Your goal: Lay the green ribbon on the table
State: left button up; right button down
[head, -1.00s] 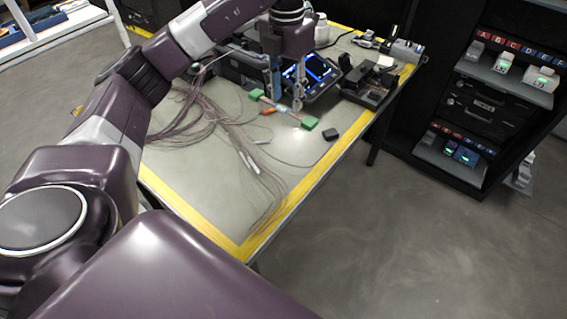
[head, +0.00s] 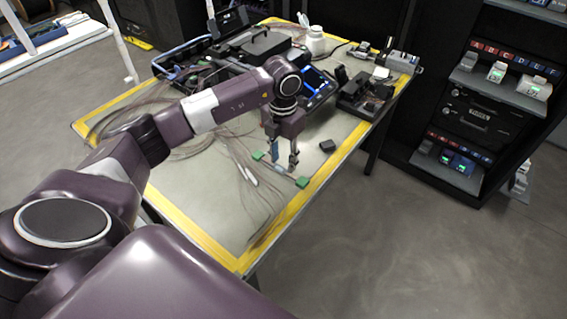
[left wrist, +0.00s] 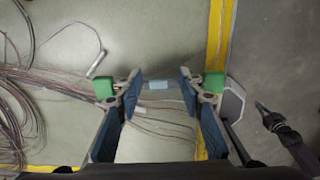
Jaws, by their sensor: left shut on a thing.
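The green ribbon shows as two green end blocks, one on each side of my left gripper (head: 284,166), with a thin strip between them. The fingers hide part of the strip.
Thin brown cables (head: 215,140) lie across the table's left and middle. A small black box (head: 327,146) lies behind the gripper. A device with a lit blue screen (head: 315,82) and a black unit (head: 362,95) stand farther back. Clear table lies toward the yellow front edge.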

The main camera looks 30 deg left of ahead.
pick_arm(q)
notch_tip(320, 180, down, 2)
jog(key=shift+f, duration=0.35)
jog(key=shift+f, duration=0.15)
jog(key=o, duration=1.1)
jog(key=shift+r, duration=0.2)
notch_tip(320, 180, up, 12)
jog(key=b, duration=0.1)
jog(key=shift+b, duration=0.4)
jog(key=shift+s, duration=0.1)
